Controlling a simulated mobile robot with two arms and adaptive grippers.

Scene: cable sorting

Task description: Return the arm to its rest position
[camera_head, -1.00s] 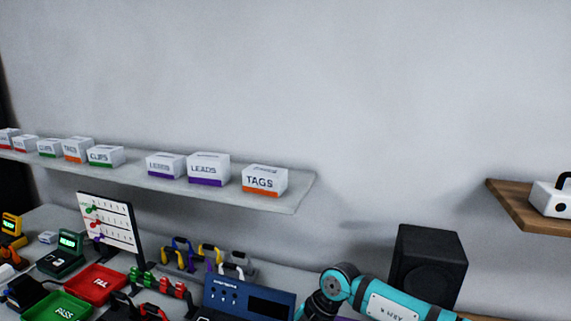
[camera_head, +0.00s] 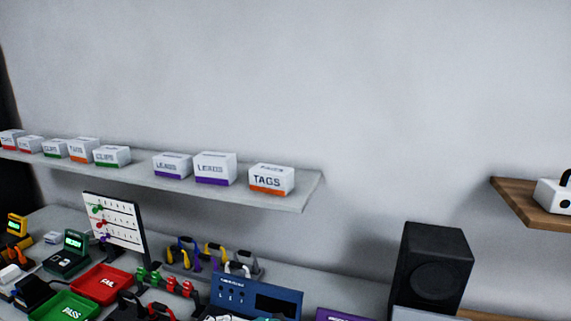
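No gripper shows in the head view now. Only a small teal and light patch shows at the bottom edge, and I cannot tell what part it is. A green PASS tray (camera_head: 66,307) and a red FAIL tray (camera_head: 103,284) lie on the bench at the lower left. A blue instrument box (camera_head: 240,292) stands at the bottom centre. A white board (camera_head: 116,221) with coloured markers stands behind the trays. A rack of coloured cables (camera_head: 207,256) stands near the wall.
A grey wall shelf (camera_head: 300,198) holds several white boxes, among them a TAGS box (camera_head: 271,179). A black speaker (camera_head: 433,266) stands at the right. A wooden shelf (camera_head: 515,205) carries a white device (camera_head: 554,194). A purple object (camera_head: 340,315) shows at the bottom edge.

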